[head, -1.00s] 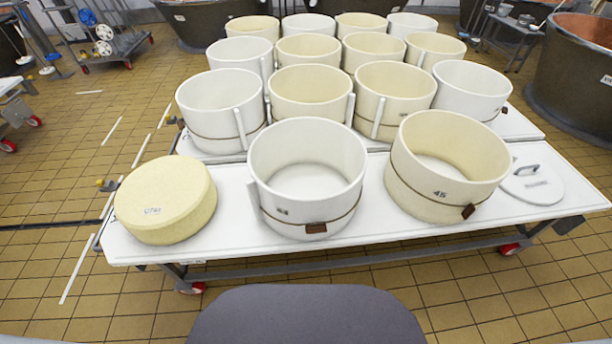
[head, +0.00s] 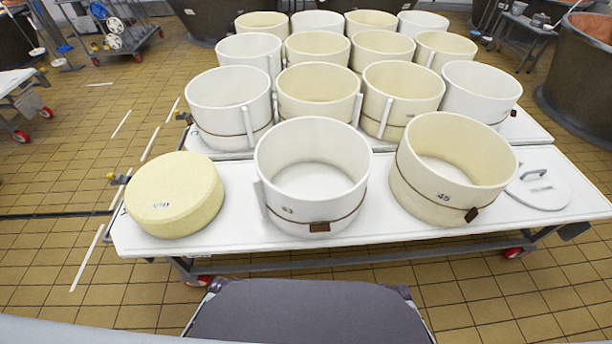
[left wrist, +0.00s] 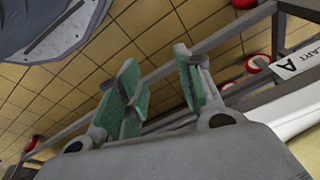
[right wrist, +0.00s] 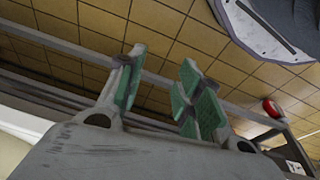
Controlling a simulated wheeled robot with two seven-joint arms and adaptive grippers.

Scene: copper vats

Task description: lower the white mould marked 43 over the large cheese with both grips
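The white mould (head: 312,203), an open ring with a cord and a brown tag, stands upright at the front middle of the white table in the head view. Its printed number is small and only partly readable. A gap separates the two. My left gripper (left wrist: 160,95) is open and empty in the left wrist view, with green pads apart. My right gripper (right wrist: 158,90) is open and empty in the right wrist view. Neither gripper shows in the head view.
A cream mould marked 45 (head: 440,198) stands right of the white mould, with a white lid (head: 540,190) beyond it. Several white and cream moulds stand in rows behind. The white table (head: 240,235) has a narrow bare front edge. Tiled floor is open to the left.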

